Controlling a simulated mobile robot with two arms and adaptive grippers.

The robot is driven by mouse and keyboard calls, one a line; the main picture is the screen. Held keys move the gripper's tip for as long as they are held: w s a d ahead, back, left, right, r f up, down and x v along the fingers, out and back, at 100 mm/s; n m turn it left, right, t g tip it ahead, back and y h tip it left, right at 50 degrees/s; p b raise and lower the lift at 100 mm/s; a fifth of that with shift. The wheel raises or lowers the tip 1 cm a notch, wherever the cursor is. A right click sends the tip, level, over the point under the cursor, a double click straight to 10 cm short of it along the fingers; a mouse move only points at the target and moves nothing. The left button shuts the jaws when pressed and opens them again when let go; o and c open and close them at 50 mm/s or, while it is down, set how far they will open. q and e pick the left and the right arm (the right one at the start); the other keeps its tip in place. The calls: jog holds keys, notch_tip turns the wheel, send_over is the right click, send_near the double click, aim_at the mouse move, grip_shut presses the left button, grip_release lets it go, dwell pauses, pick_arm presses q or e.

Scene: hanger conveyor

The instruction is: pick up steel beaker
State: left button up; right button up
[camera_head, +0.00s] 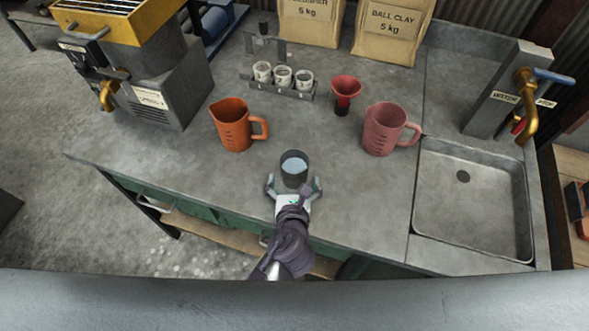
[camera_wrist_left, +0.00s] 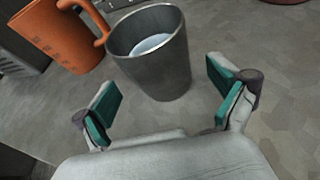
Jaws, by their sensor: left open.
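The steel beaker (camera_head: 294,170) stands upright on the grey worktop, near its front edge, with pale liquid inside. It also shows in the left wrist view (camera_wrist_left: 152,62), just beyond my fingers and slightly left of the middle between them. My left gripper (camera_head: 294,185) is open and empty, its fingers spread at the near side of the beaker. In the left wrist view its green-padded fingertips (camera_wrist_left: 165,95) are apart, with the beaker in front of them. I cannot tell from these views whether a finger touches it. My right gripper is not in view.
An orange jug (camera_head: 234,126) stands behind left of the beaker, a pink jug (camera_head: 380,130) behind right. A red funnel (camera_head: 345,90) and a rack of white cups (camera_head: 283,80) are farther back. A sink (camera_head: 474,200) is at right. The worktop around the beaker is clear.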

aim_at(294, 181)
pick_arm(q)
jog(key=x, duration=0.3)
jog(key=shift+w+f, duration=0.15)
jog(key=shift+c, duration=0.4)
